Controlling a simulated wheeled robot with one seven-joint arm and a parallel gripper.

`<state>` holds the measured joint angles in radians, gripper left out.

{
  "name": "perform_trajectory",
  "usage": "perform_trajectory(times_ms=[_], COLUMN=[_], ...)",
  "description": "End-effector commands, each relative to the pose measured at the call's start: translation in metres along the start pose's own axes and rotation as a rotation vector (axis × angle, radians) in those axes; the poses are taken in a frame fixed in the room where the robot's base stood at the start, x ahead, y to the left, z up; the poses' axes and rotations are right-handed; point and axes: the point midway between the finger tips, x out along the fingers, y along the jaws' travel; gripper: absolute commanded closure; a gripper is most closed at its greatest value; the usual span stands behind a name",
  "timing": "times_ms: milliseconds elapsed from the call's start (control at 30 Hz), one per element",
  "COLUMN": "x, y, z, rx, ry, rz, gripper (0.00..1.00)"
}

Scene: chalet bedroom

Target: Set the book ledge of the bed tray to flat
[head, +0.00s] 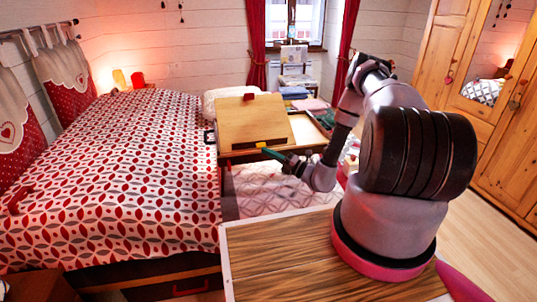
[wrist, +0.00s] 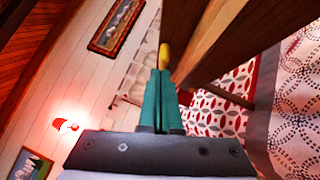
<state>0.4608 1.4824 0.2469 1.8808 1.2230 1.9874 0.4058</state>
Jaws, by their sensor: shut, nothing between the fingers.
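The bed tray (head: 238,155) is a wooden table with dark legs beside the bed. Its book ledge (head: 253,122) is a light wooden board standing tilted up, leaning back, with a small red piece (head: 249,96) on its top edge. A small yellow piece (head: 261,144) sits at the tray's front, below the board; it also shows in the wrist view (wrist: 164,54). My gripper (head: 265,151) has green fingers, shut and empty, with tips right by the yellow piece. In the wrist view the fingertips (wrist: 163,73) overlap it; I cannot tell whether they touch. The tray's wooden edge (wrist: 200,45) runs close beside them.
The bed (head: 120,165) with a red patterned cover fills the left. A wooden-topped surface (head: 290,262) is in front, near my base. Folded cloths (head: 312,104) and other items lie behind and right of the board. Wardrobes (head: 510,130) stand at right, with open floor before them.

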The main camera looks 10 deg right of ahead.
Motion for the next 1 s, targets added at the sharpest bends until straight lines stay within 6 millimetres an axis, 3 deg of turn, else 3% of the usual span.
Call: perform_trajectory(times_ms=[567, 1000], x=[0.004, 0.018], y=[0.009, 0.029], z=[0.004, 0.017], rx=[0.095, 0.350], ry=[0.002, 0.002], rz=[-0.099, -0.358], gripper=[1.00, 1.00])
